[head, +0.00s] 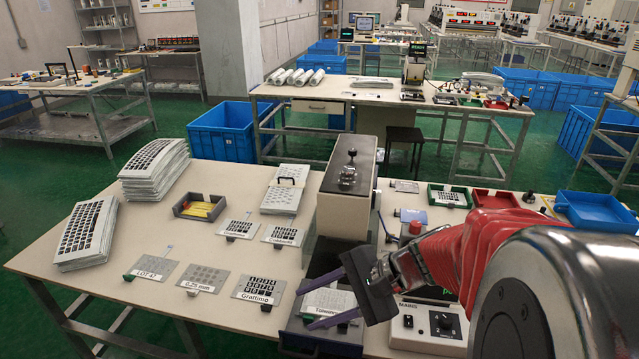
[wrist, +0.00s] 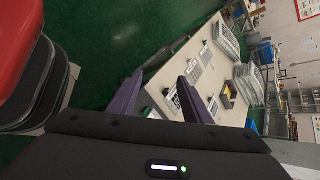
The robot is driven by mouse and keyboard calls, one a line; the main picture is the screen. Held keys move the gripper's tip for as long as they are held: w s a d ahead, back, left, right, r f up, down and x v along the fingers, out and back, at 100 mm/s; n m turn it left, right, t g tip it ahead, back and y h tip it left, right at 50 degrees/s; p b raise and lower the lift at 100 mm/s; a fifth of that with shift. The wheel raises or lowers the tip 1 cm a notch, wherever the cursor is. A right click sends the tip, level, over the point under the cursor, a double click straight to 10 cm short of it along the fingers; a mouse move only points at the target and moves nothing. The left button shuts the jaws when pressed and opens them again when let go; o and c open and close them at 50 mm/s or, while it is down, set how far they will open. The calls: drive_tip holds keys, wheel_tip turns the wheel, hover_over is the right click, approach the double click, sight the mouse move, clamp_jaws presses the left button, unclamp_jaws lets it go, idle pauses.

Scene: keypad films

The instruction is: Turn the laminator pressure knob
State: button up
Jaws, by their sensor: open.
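The beige laminator-like machine (head: 342,212) stands mid-bench in the head view, with a dark top plate. A small dark knob (head: 352,153) and a metal fitting (head: 348,175) sit on that plate. A white control box (head: 428,328) at the front right carries a black dial (head: 445,323). I cannot tell for certain which of these is the pressure knob. My gripper (head: 305,306), with purple fingers, is open and empty in front of the machine, above a dark tray (head: 318,342) with a labelled film. In the wrist view its fingers (wrist: 160,82) are apart with nothing between them.
Labelled film sheets (head: 260,288) lie left of the machine, with film stacks (head: 155,170) and a black bin with yellow pieces (head: 200,206) behind. A red button (head: 415,228), a green tray (head: 450,196) and a blue tray (head: 595,212) are on the right.

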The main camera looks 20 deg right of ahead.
drive_tip(key=w+d+m+t, duration=0.4)
drive_tip(key=d+m, duration=0.2)
drive_tip(key=d, duration=0.1)
drive_tip(key=m+t+h, duration=0.9)
drive_tip(key=m+h, duration=0.1)
drive_tip(key=m, duration=0.6)
approach(418, 230)
drive_tip(key=shift+s+d, duration=0.2)
drive_tip(key=shift+s, duration=0.85)
drive_tip(key=shift+w, duration=0.1)
drive_tip(key=w, duration=1.3)
drive_tip(key=shift+w+d, duration=0.35)
drive_tip(key=c, duration=1)
